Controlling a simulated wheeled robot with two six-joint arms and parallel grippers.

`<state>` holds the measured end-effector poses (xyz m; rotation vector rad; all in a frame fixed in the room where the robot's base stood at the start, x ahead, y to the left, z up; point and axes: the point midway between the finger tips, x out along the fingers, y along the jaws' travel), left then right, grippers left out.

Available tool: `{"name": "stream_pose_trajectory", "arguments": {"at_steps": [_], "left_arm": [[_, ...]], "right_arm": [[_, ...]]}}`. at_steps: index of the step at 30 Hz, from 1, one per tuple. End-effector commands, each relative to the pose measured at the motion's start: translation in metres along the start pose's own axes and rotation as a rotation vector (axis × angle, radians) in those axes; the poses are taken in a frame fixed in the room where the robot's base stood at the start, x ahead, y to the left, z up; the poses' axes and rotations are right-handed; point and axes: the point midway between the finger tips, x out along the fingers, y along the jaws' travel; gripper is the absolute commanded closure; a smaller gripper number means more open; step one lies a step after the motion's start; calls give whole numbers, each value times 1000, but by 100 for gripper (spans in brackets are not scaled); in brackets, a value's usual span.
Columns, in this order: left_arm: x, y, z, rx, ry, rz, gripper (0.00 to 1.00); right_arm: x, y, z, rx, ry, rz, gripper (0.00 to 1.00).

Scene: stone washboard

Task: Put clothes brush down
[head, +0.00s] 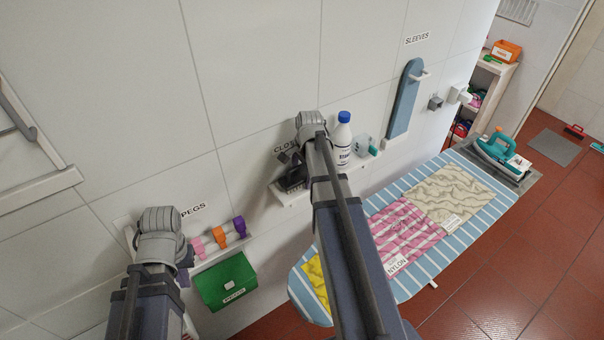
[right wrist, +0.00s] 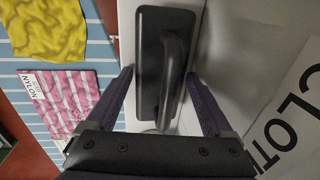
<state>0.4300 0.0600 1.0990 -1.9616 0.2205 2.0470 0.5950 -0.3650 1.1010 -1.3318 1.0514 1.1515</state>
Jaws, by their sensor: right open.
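The clothes brush (right wrist: 151,45), dark with a raised loop handle, lies on a white wall shelf (right wrist: 127,30) in the right wrist view. My right gripper (right wrist: 158,76) is open, with one finger on each side of the brush and a gap beside the handle. In the head view my right gripper (head: 291,178) is at the shelf below the partly covered wall label, and my arm hides much of that spot. My left arm's wrist (head: 160,222) is at the lower left by the pegs shelf; its fingers are not clear.
A white bottle with a blue cap (head: 342,135) and a teal-topped spray bottle (head: 366,146) stand right of the brush. The striped ironing board (head: 300,283) with cloths is below the shelf. A green box (head: 226,282) hangs under the pegs (head: 218,237).

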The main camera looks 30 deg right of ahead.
Motion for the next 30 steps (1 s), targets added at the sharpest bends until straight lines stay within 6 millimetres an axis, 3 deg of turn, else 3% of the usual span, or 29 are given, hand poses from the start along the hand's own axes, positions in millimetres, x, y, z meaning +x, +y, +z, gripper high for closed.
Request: {"name": "stream_pose_trajectory", "arguments": {"at_steps": [8, 24, 30], "left_arm": [[-26, -2, 2, -1, -1, 0, 100], [-105, -10, 7, -5, -4, 1, 100], [-119, -11, 8, -17, -4, 3, 100]], "right_arm": [[-26, -1, 0, 0, 0, 0, 14], [-107, -1, 0, 1, 0, 0, 14], [-121, 0, 0, 1, 0, 0, 14]]}}
